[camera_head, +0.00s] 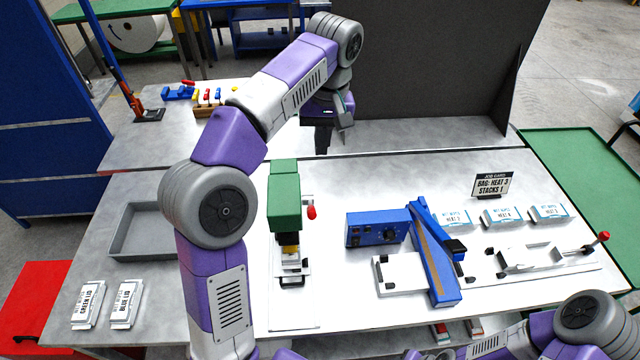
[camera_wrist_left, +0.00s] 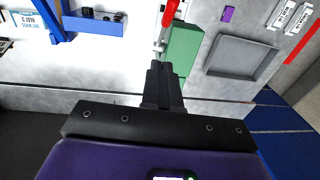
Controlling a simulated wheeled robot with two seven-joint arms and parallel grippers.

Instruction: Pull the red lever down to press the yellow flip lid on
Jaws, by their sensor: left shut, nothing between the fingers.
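The green press (camera_head: 284,190) stands on the white board and shows in the left wrist view (camera_wrist_left: 182,50). Its red lever (camera_head: 311,212) has a red knob on the right side of the press; the red part also shows in the left wrist view (camera_wrist_left: 170,12). A small yellow piece, seemingly the yellow flip lid (camera_head: 291,250), shows under the press head, partly hidden. My left gripper (camera_head: 322,140) is behind the press, apart from the lever, with its black fingers shut and empty; it also shows in the left wrist view (camera_wrist_left: 163,75). My right gripper is out of view.
A grey tray (camera_head: 125,245) and two white lid boxes (camera_head: 88,305) lie at left. A blue sealer (camera_head: 432,255) with a raised arm and a white fixture with a red-knobbed lever (camera_head: 603,237) stand at right. A dark panel (camera_head: 430,60) rises behind the table.

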